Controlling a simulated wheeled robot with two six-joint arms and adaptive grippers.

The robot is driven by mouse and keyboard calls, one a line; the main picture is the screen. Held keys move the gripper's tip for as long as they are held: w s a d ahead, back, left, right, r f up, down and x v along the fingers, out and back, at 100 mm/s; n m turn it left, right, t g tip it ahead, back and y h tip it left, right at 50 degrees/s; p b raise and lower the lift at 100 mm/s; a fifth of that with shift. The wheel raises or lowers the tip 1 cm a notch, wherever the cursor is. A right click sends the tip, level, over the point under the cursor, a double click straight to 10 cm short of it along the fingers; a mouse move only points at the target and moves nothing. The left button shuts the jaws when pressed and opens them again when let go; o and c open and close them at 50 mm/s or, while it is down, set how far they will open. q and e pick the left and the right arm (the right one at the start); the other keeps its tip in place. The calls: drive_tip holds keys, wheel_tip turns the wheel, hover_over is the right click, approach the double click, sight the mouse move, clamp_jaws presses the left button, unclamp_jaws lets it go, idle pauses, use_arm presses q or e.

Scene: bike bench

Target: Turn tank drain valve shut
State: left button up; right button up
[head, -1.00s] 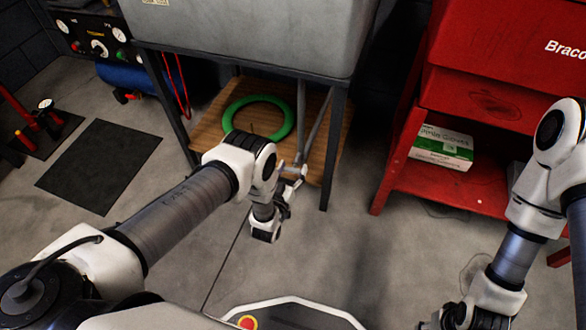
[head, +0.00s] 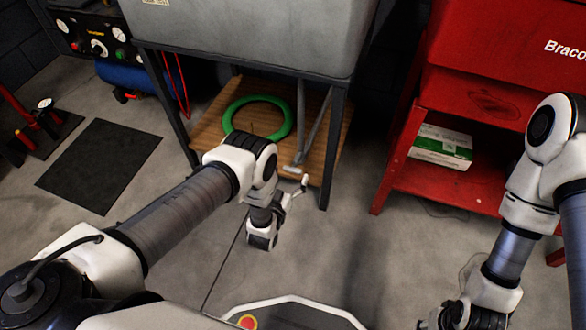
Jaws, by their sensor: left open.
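The grey tank (head: 250,35) stands on a dark metal frame. A thin grey drain pipe (head: 316,130) slants down below it to a short grey end piece (head: 293,169) over the wooden shelf. A small pale tip (head: 304,181) shows just below that piece; I cannot tell whether it is the valve lever or part of my gripper. My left gripper (head: 288,198) is open, just below and in front of the pipe's lower end, partly hidden by its own wrist. Contact with the valve cannot be made out. My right gripper (head: 436,322) is at the bottom edge, partly cut off.
A green ring (head: 240,104) lies on the wooden shelf (head: 205,128) under the tank. The frame's front leg (head: 333,150) stands just right of the pipe. A red cabinet (head: 440,195) holding a green-and-white box (head: 443,147) is at the right. Floor between them is clear.

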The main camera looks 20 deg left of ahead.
use_arm(q)
drive_tip(key=shift+s+r, duration=0.1)
drive_tip(key=shift+s, duration=2.4)
